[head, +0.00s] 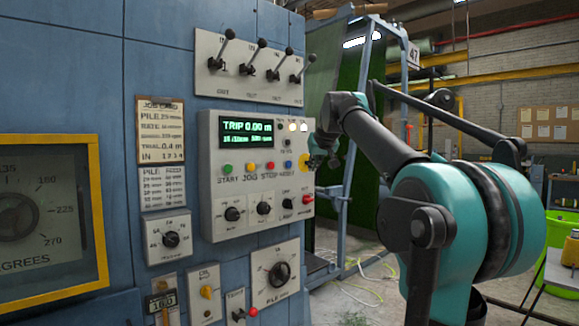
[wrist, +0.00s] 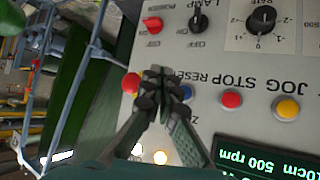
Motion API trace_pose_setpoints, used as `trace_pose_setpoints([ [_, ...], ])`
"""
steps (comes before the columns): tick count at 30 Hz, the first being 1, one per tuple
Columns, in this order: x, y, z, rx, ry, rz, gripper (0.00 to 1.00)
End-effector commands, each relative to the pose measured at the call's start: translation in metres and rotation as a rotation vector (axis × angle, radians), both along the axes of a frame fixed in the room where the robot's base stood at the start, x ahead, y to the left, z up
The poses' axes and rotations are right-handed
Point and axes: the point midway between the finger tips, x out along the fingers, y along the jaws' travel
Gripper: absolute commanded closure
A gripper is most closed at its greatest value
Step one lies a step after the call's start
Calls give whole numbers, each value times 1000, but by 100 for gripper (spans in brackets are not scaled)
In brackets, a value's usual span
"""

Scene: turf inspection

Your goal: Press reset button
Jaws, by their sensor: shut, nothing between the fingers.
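In the wrist view, turned upside down, the blue button (wrist: 187,92) shows partly behind a finger. My gripper (wrist: 161,73) is shut and empty, its tips over the panel between the blue button and a red-orange button (wrist: 131,83). In the head view my gripper (head: 313,161) is at the panel's right edge, right of the blue button. I cannot tell whether the tips touch the panel.
The red STOP button (wrist: 231,100) and yellow JOG button (wrist: 287,109) sit beside the blue one. The green START button (head: 227,168) is farther left. Knobs (head: 263,208) are below, levers (head: 247,68) above.

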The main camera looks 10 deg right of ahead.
Motion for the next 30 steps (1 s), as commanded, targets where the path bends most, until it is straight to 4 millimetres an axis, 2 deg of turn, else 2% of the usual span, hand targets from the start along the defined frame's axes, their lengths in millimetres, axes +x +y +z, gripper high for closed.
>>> trace_pose_setpoints([
  [18, 57, 42, 0, -1, 0, 2, 100],
  [30, 69, 50, 0, -1, 0, 1, 100],
])
